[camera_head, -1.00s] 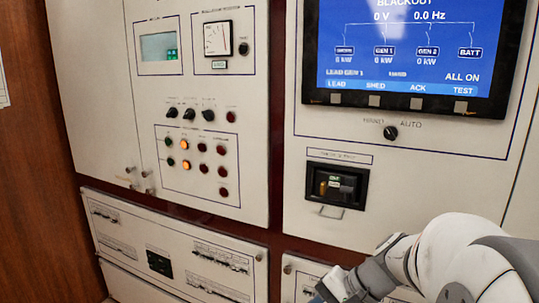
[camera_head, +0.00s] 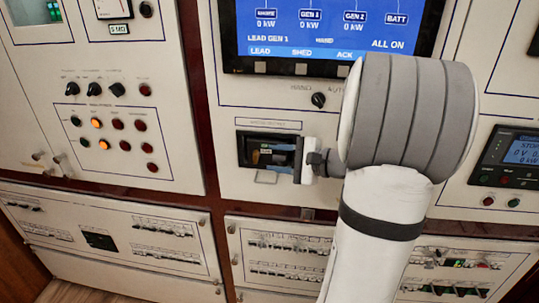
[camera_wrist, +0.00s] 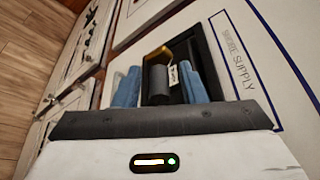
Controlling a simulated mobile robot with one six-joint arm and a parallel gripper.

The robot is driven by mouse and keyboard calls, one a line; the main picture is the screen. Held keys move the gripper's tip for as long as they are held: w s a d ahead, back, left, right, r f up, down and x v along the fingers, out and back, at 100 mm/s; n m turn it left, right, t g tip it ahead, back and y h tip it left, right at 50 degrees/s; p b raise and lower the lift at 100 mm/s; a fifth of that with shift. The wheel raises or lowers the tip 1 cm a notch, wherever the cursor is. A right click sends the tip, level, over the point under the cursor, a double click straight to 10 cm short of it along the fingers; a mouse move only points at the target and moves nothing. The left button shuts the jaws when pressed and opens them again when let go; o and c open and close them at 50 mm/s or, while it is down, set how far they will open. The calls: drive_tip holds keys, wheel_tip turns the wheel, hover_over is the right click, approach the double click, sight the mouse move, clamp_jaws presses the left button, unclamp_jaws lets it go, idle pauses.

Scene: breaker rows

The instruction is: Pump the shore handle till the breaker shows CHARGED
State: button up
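The shore breaker (camera_head: 243,150) sits in a dark recess in the white panel, left of my arm in the head view. In the wrist view its recess (camera_wrist: 212,62) is beside the lettering SHORE SUPPLY. A dark grey handle (camera_wrist: 157,84) stands in the recess, with a small pale tag and a yellowish part near it. My gripper (camera_wrist: 161,72) is open, with one blue finger on each side of the handle. I cannot tell if either finger touches it. The gripper body (camera_head: 308,162) partly covers the recess's right side in the head view. The breaker's indicator cannot be read.
A blue screen (camera_head: 330,30) and a rotary switch (camera_head: 318,100) are above the breaker. A panel of lamps and knobs (camera_head: 110,130) is to the left, with two lamps lit orange. Rows of small breakers (camera_head: 290,258) lie below. A small controller (camera_head: 510,160) is to the right.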

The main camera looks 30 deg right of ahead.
drive_tip(key=shift+x, duration=0.85)
drive_tip(key=shift+c, duration=0.4)
clamp_jaws()
